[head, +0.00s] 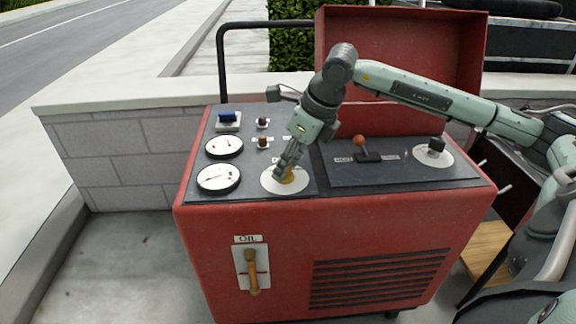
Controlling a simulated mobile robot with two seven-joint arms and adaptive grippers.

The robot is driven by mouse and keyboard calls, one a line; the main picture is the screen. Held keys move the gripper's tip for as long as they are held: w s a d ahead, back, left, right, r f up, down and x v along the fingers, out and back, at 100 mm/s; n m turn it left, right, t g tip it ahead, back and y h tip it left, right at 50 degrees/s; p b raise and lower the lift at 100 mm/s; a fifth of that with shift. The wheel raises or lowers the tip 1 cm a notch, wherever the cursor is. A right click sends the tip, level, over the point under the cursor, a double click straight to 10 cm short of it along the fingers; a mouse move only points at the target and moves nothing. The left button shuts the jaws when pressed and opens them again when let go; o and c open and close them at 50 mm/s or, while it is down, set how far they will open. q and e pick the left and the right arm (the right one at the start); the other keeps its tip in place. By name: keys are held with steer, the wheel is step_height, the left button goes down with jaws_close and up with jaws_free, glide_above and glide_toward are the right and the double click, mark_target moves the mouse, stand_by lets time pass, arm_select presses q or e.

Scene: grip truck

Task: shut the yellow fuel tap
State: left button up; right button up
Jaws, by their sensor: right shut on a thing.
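The yellow fuel tap (288,177) sits on a round white plate (271,184) on the dark top panel of a red machine (340,230). Only a small part of the tap shows; my right gripper covers the rest. My right gripper (285,172) reaches down from above, with its fingers shut on the tap. The exact angle of the tap's handle is hidden. My left gripper is not in view.
Left of the tap are two dials (219,178), and behind it a blue switch (228,118). An orange-knobbed lever (360,143) and a black knob (436,145) stand to the right. A raised red lid (410,60) rises behind. An oil handle (252,270) is on the front.

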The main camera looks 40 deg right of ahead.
steer(key=n+y+b, duration=0.1)
steer(key=n, duration=0.1)
steer(key=shift+w+d+n, duration=0.1)
steer(key=shift+d+n, duration=0.05)
steer(key=shift+n, duration=0.25)
steer(key=n+g, duration=0.1)
steer(key=n, duration=0.1)
steer(key=shift+w+r+n+y, duration=0.1)
steer(key=shift+n+y, duration=0.3)
steer(key=n+g, duration=0.1)
steer(key=n, duration=0.2)
steer(key=shift+w+d+n+y, duration=0.1)
steer(key=shift+n+y, duration=0.2)
steer(key=n+g, duration=0.1)
steer(key=n, duration=0.1)
steer(key=shift+w+n, duration=0.1)
steer(key=shift+n, duration=0.2)
steer(key=shift+w+n+g, duration=0.1)
steer(key=shift+n+g, duration=0.5)
steer(key=shift+n, duration=0.5)
steer(key=shift+n+g, duration=0.3)
steer(key=shift+n, duration=0.3)
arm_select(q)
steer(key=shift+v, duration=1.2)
arm_select(e)
steer(key=shift+n, duration=0.5)
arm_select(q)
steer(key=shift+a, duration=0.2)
